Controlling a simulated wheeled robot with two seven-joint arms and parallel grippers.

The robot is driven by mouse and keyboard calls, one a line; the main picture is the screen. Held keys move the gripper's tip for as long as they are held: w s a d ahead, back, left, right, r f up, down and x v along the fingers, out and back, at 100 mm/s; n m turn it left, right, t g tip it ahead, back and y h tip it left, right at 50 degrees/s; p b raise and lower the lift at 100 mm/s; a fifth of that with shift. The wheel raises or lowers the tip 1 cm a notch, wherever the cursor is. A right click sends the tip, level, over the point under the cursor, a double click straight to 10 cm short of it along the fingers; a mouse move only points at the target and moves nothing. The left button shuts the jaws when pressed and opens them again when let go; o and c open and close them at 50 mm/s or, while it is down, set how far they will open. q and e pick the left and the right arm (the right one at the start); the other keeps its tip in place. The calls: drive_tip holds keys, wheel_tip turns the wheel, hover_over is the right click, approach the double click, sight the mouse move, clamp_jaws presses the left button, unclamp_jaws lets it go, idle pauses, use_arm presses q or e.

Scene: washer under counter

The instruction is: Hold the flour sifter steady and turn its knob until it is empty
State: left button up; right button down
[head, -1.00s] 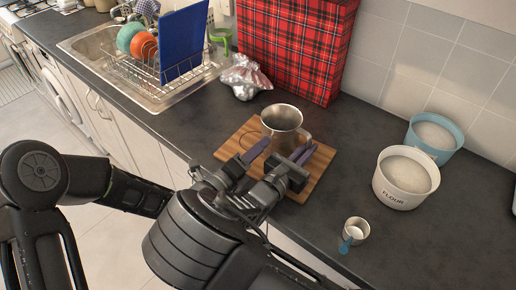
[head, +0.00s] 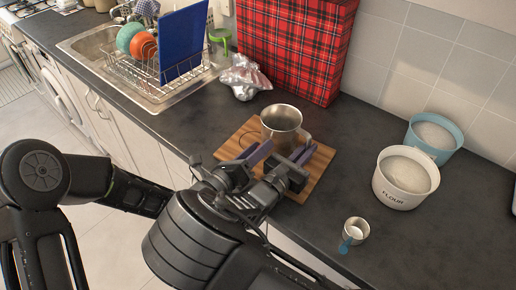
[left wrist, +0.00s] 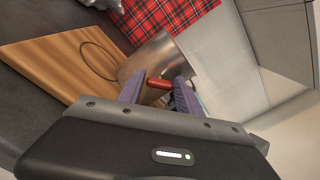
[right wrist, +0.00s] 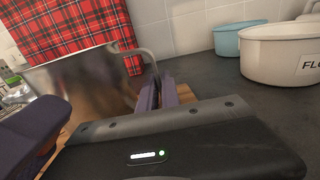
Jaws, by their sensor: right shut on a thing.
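The flour sifter (head: 282,120), a metal cup, stands upright on a wooden board (head: 233,147) in the head view. Its red knob (left wrist: 158,83) shows in the left wrist view between the parted purple fingers of my left gripper (left wrist: 160,82). That gripper (head: 257,152) is open around the knob; whether a finger touches it is unclear. My right gripper (head: 304,154) is shut on the sifter's handle (right wrist: 149,55), seen in the right wrist view at its fingertips. The sifter's inside is largely unseen.
A white flour tub (head: 405,180) and a blue tub (head: 434,138) stand to the right. A small metal cup with a blue handle (head: 355,232) is near the front edge. A red tartan box (head: 290,45) stands behind; crumpled foil (head: 245,76) and a dish rack (head: 160,65) are left.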

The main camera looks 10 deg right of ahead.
use_arm(q)
drive_tip(key=o, duration=0.3)
drive_tip(key=shift+a, duration=0.1)
drive_tip(key=v, duration=1.2)
